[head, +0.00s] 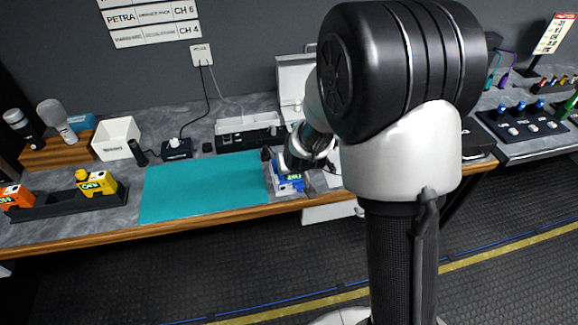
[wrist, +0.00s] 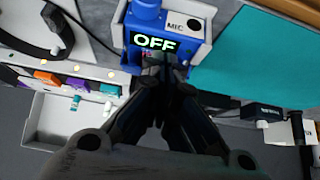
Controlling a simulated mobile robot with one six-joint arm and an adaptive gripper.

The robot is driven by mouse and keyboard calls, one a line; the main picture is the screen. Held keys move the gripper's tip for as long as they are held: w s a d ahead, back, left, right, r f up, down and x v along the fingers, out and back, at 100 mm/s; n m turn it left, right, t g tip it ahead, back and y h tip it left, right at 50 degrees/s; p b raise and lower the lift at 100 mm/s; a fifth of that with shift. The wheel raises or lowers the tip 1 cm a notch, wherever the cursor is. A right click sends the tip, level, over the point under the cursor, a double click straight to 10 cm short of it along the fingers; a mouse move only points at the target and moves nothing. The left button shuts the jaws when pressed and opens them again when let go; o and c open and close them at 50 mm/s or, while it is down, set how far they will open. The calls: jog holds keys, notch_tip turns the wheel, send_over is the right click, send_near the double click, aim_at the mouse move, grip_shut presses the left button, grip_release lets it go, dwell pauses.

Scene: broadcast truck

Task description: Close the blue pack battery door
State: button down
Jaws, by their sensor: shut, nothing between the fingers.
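The blue pack (wrist: 188,35) shows at the top of the wrist view, with a lit OFF display and a label reading MIC. In the head view the blue pack (head: 289,186) is at the bench's front edge, right of the teal mat. My gripper (wrist: 166,66) is shut and empty, its fingertips right at the pack just below the display. I cannot tell whether they touch it. The battery door cannot be made out clearly; the fingers cover that part of the pack. In the head view my arm hides much of the gripper.
The teal mat (head: 200,185) lies clear left of the pack. A yellow pack (head: 97,183) and an orange pack (head: 17,197) stand in a dark rack at far left. A white bin (head: 116,138) and a charger-like box (head: 177,148) are behind the mat.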

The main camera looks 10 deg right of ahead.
jog(key=shift+r, duration=0.1)
dwell(0.6)
jog(key=shift+r+p, duration=0.75)
jog(key=shift+f, duration=0.1)
